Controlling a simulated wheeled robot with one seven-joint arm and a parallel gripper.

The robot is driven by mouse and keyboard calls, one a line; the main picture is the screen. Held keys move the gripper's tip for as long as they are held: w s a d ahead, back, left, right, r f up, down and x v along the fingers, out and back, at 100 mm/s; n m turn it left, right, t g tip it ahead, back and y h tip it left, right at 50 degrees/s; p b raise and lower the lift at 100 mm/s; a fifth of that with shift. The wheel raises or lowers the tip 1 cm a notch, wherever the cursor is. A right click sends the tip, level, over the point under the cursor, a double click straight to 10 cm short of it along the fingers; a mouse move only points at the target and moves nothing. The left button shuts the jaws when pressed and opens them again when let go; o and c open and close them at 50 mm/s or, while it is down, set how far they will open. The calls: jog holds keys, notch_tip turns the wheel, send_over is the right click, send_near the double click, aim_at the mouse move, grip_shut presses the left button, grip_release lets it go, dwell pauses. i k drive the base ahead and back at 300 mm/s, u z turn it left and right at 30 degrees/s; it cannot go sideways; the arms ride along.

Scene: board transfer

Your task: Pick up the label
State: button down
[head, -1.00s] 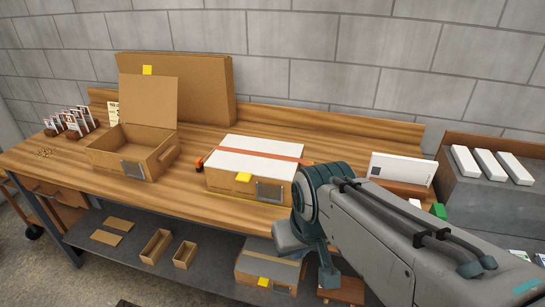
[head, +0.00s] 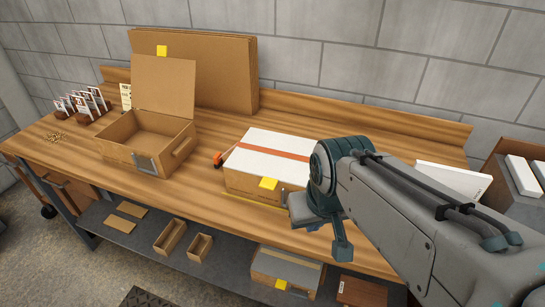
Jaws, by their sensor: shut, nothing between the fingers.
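I cannot tell for sure which piece is the label. Small yellow tags show on the white-topped box (head: 250,150), on the tall cardboard behind, and on a box on the lower shelf; the nearest is the yellow tag (head: 267,183) on the white-topped box's front. White printed cards (head: 85,103) stand in holders at the far left. A flat white piece with small print (head: 455,180) lies at the right, partly behind my arm. My gripper (head: 302,212) is at the white-topped box's right front, seen edge-on and partly hidden by my wrist; it holds nothing visible.
An open cardboard box (head: 145,148) stands on the wooden bench (head: 215,185) at left. Tall cardboard (head: 220,75) leans at the back. An orange-handled tool (head: 218,159) lies beside the white-topped box. The lower shelf (head: 215,265) holds small boxes. White blocks (head: 523,175) are at far right.

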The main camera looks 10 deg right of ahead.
aim_at(66, 102)
jog(key=k, duration=0.35)
jog(key=u, duration=1.6)
jog(key=i, duration=1.45)
jog(key=u, duration=0.8)
jog(key=i, duration=1.6)
jog(key=z, duration=0.3)
jog(key=i, duration=1.45)
jog(key=z, duration=1.8)
jog(key=i, duration=0.8)
jog(key=z, duration=0.75)
